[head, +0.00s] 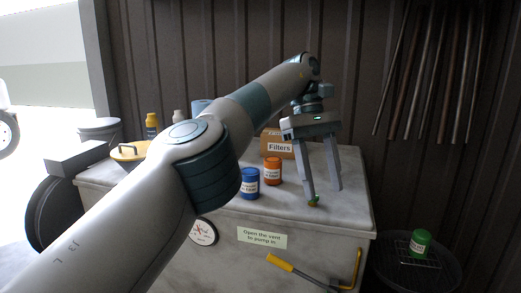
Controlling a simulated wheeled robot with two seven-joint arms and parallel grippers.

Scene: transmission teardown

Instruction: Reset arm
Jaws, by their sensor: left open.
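My left arm reaches in from the lower left across the bench. My left gripper (326,195) points down over the right part of the bench top, its two fingers spread and nothing visible between them. My left arm hides part of the bench's left and middle. My right gripper does not show.
The bench (340,217) holds a blue jar (250,184), an orange jar (272,171) and a box labelled Filters (280,148). A green jar (420,242) sits on a dark drum (452,274) at right. Pipes (430,75) line the wall.

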